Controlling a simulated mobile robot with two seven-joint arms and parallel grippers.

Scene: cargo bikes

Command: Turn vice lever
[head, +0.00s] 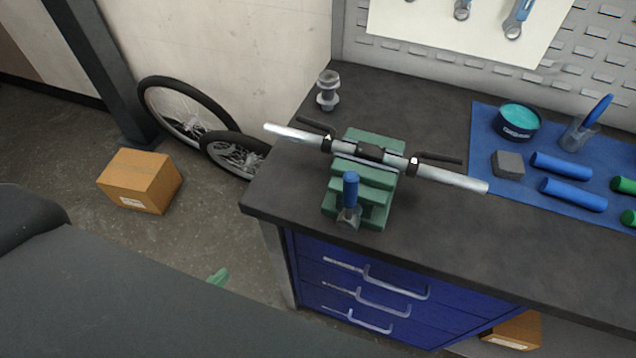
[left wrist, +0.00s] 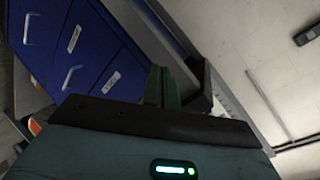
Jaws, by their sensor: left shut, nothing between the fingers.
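The green vice (head: 378,192) stands at the front left of the dark workbench. A silver handlebar (head: 450,178) with two black brake levers lies across its top and looks clamped in it. The vice lever (head: 351,188) has a blue handle, points upward at the vice's front, and has a grey metal foot. My left gripper (head: 218,278) shows only as a small green tip, low and left of the bench, well apart from the lever. Its green fingers (left wrist: 162,88) are shut and empty in the left wrist view, where the vice is not visible. My right gripper is in neither view.
The workbench (head: 430,110) carries a metal part (head: 328,90) at its back left. A blue mat (head: 490,125) with a teal tin, grey block and blue grips lies right. Blue drawers (head: 370,290) with protruding handles are below. A cardboard box (head: 140,180) and wheels stand left.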

